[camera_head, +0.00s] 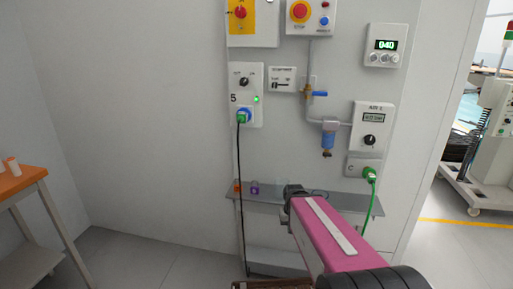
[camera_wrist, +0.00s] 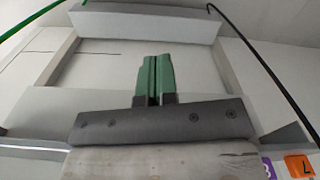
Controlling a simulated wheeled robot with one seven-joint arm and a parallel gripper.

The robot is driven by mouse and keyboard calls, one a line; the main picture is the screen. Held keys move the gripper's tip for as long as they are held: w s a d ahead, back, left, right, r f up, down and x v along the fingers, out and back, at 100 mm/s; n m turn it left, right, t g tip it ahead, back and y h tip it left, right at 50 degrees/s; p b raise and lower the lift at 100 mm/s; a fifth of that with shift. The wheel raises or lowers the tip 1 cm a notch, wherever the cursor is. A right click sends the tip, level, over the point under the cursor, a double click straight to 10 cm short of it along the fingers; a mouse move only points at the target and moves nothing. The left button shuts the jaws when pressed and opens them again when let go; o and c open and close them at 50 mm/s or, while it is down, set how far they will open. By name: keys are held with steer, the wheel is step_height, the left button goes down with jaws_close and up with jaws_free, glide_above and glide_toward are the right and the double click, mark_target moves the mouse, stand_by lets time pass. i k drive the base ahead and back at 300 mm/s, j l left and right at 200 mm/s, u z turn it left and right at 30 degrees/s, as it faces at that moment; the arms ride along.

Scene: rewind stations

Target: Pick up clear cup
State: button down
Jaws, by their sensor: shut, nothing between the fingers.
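I cannot make out the clear cup with certainty. Faint see-through shapes show on the grey shelf (camera_head: 355,206) in the head view, close to the end of my arm, too small and pale to identify. My gripper (camera_wrist: 153,80) shows in the wrist view with its two green fingers together and nothing between them. In the head view my pink arm reaches to the shelf and hides part of it, and my fingers are not visible there.
An orange block (camera_wrist: 300,166) and a purple block (camera_wrist: 268,168) sit at the wrist view's lower right. A black cable (camera_head: 241,190) and a green cable (camera_head: 372,205) hang past the shelf. A wall panel with controls stands behind. An orange-topped table (camera_head: 22,180) is far left.

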mark_target(280, 182)
steer(key=k+l, duration=0.1)
steer(key=l, duration=0.35)
steer(key=k+l, duration=0.1)
steer(key=l, duration=0.35)
steer(key=k+l+u, duration=0.1)
steer(key=l, duration=0.35)
steer(key=k+l, duration=0.1)
steer(key=l, duration=0.35)
steer(key=k+l, duration=0.1)
steer(key=l, duration=0.35)
steer(key=k+l, duration=0.1)
steer(key=l, duration=0.35)
steer(key=k+l+u, duration=0.1)
steer(key=l, duration=0.35)
steer(key=j+u, duration=0.15)
steer(key=u, duration=0.15)
steer(key=i+j+u, duration=0.1)
steer(key=u, duration=0.15)
